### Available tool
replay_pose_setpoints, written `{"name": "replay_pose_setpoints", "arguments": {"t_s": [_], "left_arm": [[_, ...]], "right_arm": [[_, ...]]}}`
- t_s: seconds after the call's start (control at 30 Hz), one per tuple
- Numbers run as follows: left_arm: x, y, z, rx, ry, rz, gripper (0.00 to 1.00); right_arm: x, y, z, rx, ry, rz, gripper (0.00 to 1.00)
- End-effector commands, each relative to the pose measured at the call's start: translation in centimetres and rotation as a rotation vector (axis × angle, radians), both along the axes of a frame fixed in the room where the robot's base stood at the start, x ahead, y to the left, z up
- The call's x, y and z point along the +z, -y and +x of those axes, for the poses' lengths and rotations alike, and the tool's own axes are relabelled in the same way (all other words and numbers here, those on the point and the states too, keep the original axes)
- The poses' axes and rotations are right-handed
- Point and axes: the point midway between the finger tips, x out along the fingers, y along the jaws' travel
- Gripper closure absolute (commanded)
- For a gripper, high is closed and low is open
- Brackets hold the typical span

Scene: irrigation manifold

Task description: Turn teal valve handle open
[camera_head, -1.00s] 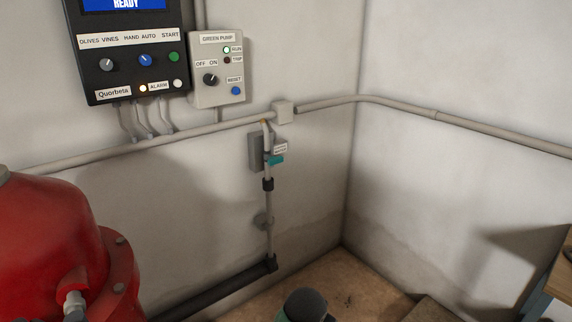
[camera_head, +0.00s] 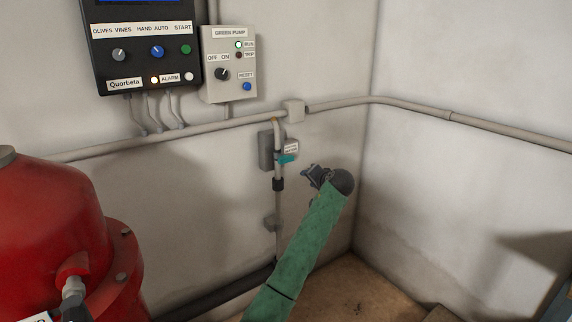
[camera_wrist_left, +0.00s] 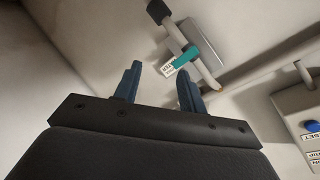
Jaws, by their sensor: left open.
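The teal valve handle (camera_head: 287,159) sits on a thin vertical pipe against the wall, below a small white label. It also shows in the left wrist view (camera_wrist_left: 183,58), beyond the fingertips and between them or slightly right. My left gripper (camera_head: 308,172) is just right of the handle in the head view, and its arm has a green sleeve. In the left wrist view its two blue fingers (camera_wrist_left: 160,75) are apart with nothing between them. The gripper appears apart from the handle. My right gripper is not in view.
The vertical pipe (camera_head: 278,205) meets a horizontal conduit (camera_head: 220,125) above. A grey pump box (camera_head: 229,65) and black control panel (camera_head: 145,60) hang at upper left. A red tank (camera_head: 60,230) stands at lower left. The right wall is bare below its conduit.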

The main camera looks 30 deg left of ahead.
Motion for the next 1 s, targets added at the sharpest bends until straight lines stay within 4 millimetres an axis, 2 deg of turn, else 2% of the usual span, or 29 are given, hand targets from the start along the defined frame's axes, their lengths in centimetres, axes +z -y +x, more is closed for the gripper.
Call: {"name": "replay_pose_setpoints", "arguments": {"t_s": [0.03,0.1,0.2,0.3,0.47,0.63,1.0], "left_arm": [[0.3,-2.3,1.6,0.034,-0.031,0.086,0.59],[0.6,-4.8,3.0,0.068,-0.087,0.212,0.59],[0.4,-7.1,4.3,0.09,-0.178,0.374,0.59],[0.1,-8.2,5.1,0.09,-0.259,0.499,0.59],[0.2,-8.7,5.7,0.075,-0.333,0.609,0.59],[0.4,-10.0,6.2,0.074,-0.341,0.62,0.59],[0.3,-14.6,8.1,0.073,-0.34,0.618,0.59]], "right_arm": [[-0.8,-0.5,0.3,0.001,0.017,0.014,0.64],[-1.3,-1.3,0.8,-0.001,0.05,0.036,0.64],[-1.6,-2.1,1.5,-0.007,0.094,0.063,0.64],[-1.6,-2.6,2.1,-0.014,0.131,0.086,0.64],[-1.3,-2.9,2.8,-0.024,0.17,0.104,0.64],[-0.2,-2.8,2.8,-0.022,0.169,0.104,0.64],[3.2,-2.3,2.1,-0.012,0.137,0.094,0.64]]}}
